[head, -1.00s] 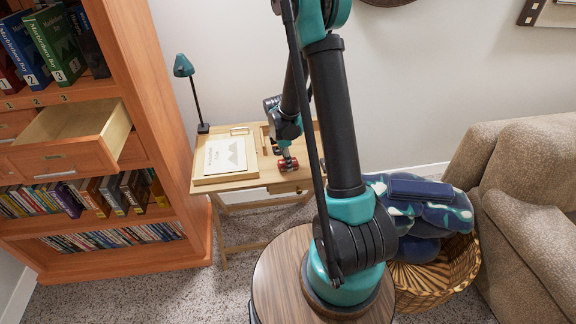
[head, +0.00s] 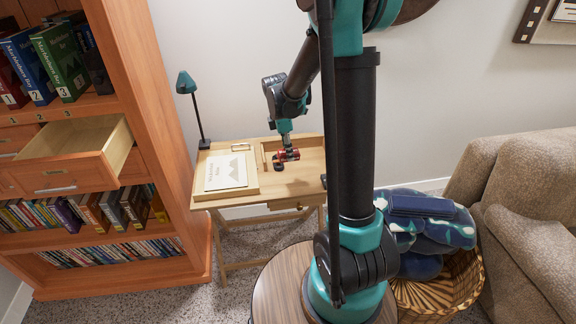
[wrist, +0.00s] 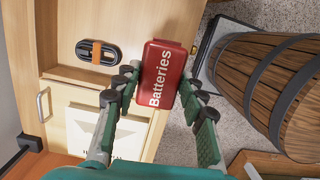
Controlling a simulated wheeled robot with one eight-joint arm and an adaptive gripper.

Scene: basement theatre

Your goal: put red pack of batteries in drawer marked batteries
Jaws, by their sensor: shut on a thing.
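The red pack (wrist: 165,75), lettered "Batteries", is between the fingers of my gripper (wrist: 163,90) in the wrist view. My gripper is shut on it. In the head view the pack (head: 288,155) shows small and red below my gripper, over the small wooden desk (head: 230,203); I cannot tell how far above the top it is. An open, empty-looking drawer (head: 115,150) sticks out of the orange bookcase (head: 165,100) at the left. Its front carries a small label too small to read.
A dark banded coil (wrist: 98,52) lies on the desk beside a flat box (head: 225,173). A teal lamp (head: 190,100) stands at the desk's back left. A barrel (wrist: 275,85) shows in the wrist view. A basket (head: 455,285) and sofa (head: 530,190) are at the right.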

